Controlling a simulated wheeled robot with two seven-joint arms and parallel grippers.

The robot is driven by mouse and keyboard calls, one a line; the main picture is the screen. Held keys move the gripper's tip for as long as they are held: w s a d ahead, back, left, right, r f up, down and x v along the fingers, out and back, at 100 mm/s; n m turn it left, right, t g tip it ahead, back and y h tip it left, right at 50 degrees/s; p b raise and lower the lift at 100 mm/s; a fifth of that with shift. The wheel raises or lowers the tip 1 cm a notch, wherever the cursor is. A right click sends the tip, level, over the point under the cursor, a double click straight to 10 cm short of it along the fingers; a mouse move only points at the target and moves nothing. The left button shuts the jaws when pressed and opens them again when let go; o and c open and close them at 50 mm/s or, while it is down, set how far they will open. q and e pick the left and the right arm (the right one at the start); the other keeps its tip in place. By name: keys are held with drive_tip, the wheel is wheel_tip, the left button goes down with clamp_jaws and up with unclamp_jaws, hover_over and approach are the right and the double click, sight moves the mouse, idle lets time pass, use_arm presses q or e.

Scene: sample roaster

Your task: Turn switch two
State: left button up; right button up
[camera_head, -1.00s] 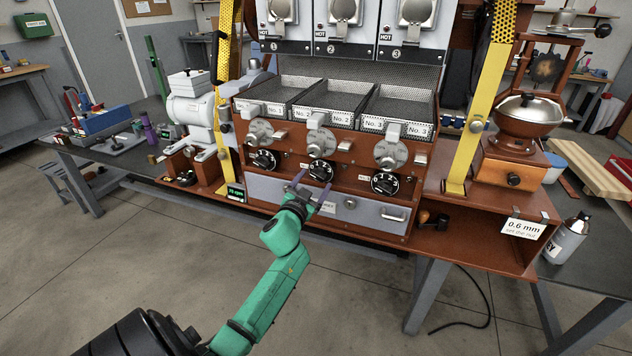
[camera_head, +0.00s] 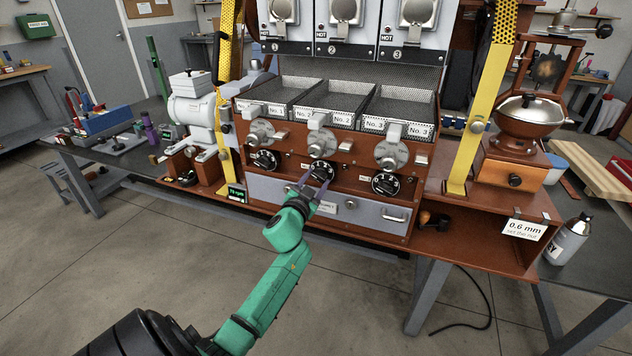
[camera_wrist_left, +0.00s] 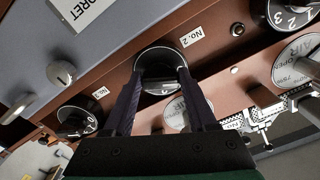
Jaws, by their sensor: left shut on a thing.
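Switch two (camera_head: 321,170) is a round black knob with white figures, in the middle of a row of three on the brown front panel. My left gripper (camera_head: 315,183) reaches up to it from below, its two dark fingers at the knob. In the left wrist view switch two (camera_wrist_left: 160,57) sits between the fingertips of my left gripper (camera_wrist_left: 161,74), beside the "No. 2" label (camera_wrist_left: 191,37). The fingers are shut on the knob and hide part of it. Its pointer setting cannot be read clearly. My right gripper is not in view.
Switch one (camera_head: 264,160) and switch three (camera_head: 385,184) stand left and right of it. Round metal dials (camera_head: 320,140) sit just above the switches. A grey drawer front (camera_head: 270,190) with handles lies below. Yellow perforated posts (camera_head: 466,150) flank the roaster.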

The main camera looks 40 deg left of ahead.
use_arm(q)
drive_tip(key=m, duration=0.3)
drive_tip(key=shift+m, duration=0.4)
drive_tip(key=m, duration=0.4)
drive_tip(key=shift+a+m+b, duration=0.1)
drive_tip(key=shift+m+b, duration=0.2)
drive_tip(key=m, duration=0.4)
drive_tip(key=shift+r+m, duration=0.1)
drive_tip(key=shift+m, duration=0.2)
drive_tip(key=shift+r+m, duration=0.1)
drive_tip(key=shift+m, duration=1.9)
drive_tip(key=o, duration=1.4)
drive_tip(key=shift+c, duration=0.2)
drive_tip(key=shift+s, duration=0.15)
